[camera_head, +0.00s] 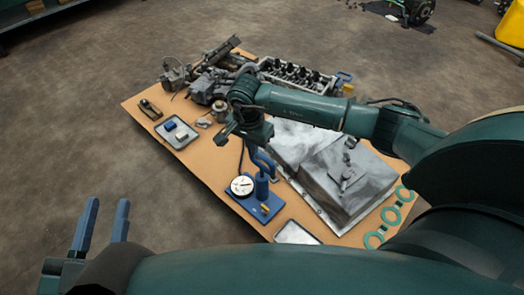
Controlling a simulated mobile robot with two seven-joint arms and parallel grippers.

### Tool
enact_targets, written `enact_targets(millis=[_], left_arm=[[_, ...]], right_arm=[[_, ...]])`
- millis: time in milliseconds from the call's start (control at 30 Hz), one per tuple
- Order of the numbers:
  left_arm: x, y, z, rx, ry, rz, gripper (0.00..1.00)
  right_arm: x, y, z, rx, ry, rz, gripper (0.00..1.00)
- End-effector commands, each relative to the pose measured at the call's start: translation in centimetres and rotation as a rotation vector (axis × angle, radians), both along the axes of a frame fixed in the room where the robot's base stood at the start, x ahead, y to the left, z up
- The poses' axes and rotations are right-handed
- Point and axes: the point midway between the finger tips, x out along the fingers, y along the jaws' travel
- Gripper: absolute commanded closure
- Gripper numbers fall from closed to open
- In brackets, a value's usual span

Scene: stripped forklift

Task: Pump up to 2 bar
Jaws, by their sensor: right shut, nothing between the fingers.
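A small blue pump stand (272,205) with a round white-faced gauge (242,185) is at the front of the brown board. The gauge's needle shows dark, but its reading is too small to tell. My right gripper (266,168) points down just above the pump's blue upright, its fingers shut with nothing between them. I cannot tell whether it touches the pump, as blue overlaps blue. My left gripper (104,204) is open and empty at the lower left, off the board, with its two blue fingers apart and pointing up.
The brown board (215,165) also bears an engine block (295,75), metal parts (205,85), a grey tray (176,133), a large grey casing (350,180) and green rings (390,216). The floor left of the board is clear. A yellow object (510,25) stands far right.

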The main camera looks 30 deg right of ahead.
Motion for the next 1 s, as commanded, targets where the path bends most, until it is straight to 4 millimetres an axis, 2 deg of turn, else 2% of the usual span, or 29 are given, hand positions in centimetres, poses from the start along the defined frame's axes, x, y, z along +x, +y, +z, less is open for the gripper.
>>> enact_targets(millis=[33,233,1000], left_arm=[[0.0,0.1,0.3,0.01,0.001,0.005,0.68],[0.0,0.2,0.1,0.03,0.0,0.014,0.68],[0.0,0.2,0.1,0.033,-0.001,0.015,0.68]], right_arm=[[-0.1,0.1,1.2,0.0,0.0,0.002,1.0],[-0.2,0.2,2.9,-0.001,0.001,0.001,1.0],[-0.2,0.3,3.0,0.0,0.001,0.001,1.0]])
